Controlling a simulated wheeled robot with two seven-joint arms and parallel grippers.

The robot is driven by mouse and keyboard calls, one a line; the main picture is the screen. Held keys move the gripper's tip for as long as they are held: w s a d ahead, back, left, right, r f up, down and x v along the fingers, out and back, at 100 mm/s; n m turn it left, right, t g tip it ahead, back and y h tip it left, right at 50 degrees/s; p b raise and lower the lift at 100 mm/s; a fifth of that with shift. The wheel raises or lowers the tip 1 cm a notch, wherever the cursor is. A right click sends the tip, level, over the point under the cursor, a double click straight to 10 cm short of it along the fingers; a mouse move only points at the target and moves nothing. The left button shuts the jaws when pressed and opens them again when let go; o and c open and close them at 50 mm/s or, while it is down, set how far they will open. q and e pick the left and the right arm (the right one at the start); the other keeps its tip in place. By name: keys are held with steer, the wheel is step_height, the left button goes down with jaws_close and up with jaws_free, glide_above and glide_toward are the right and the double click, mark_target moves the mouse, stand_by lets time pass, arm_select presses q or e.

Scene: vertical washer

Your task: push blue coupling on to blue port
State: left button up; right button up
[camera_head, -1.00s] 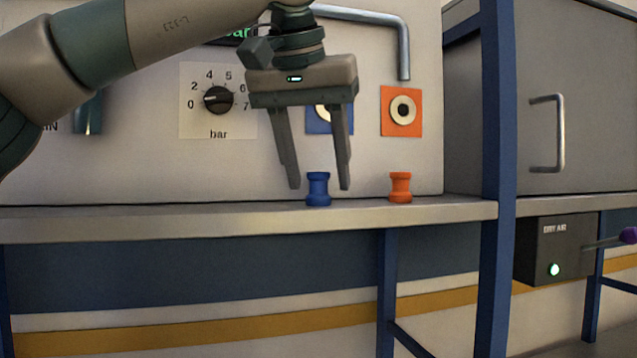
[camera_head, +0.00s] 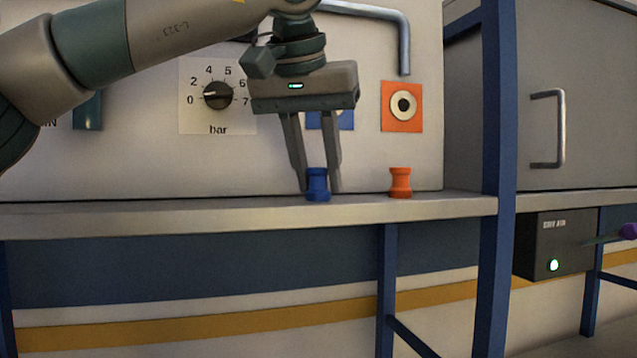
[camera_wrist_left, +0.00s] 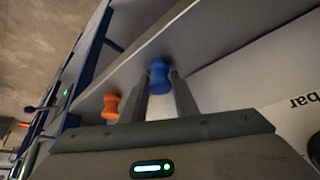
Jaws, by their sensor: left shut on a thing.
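The blue coupling (camera_head: 318,185) stands upright on the metal shelf. My left gripper (camera_head: 319,184) points down and is shut on it, one finger on each side. In the left wrist view the blue coupling (camera_wrist_left: 159,75) shows between the fingertips of my left gripper (camera_wrist_left: 160,82). The blue port (camera_head: 341,120) is on the panel behind, mostly hidden by my left gripper; only parts of its blue plate show. My right gripper is in no view.
An orange coupling (camera_head: 400,182) stands on the shelf (camera_head: 200,216) to the right, below an orange port (camera_head: 403,105). A pressure knob (camera_head: 217,95) is on the panel at left. A blue post (camera_head: 494,180) rises at right. A bent pipe (camera_head: 404,45) hangs above the orange port.

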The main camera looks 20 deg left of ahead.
arm_select(q)
steer(key=shift+r, duration=0.15)
steer(key=shift+r, duration=0.45)
step_height(320, 180, up, 3)
steer(key=shift+d+r+b, duration=0.1)
steer(key=shift+d+b, duration=0.05)
steer(key=shift+b, duration=0.35)
steer(key=w+d+r+p, duration=0.1)
steer(key=w+d+r, duration=0.1)
steer(key=d+r, duration=0.4)
steer(key=shift+w+d+r+p, duration=0.3)
steer(key=shift+w+d, duration=0.05)
steer(key=shift+d, duration=2.3)
steer(key=shift+a, duration=0.1)
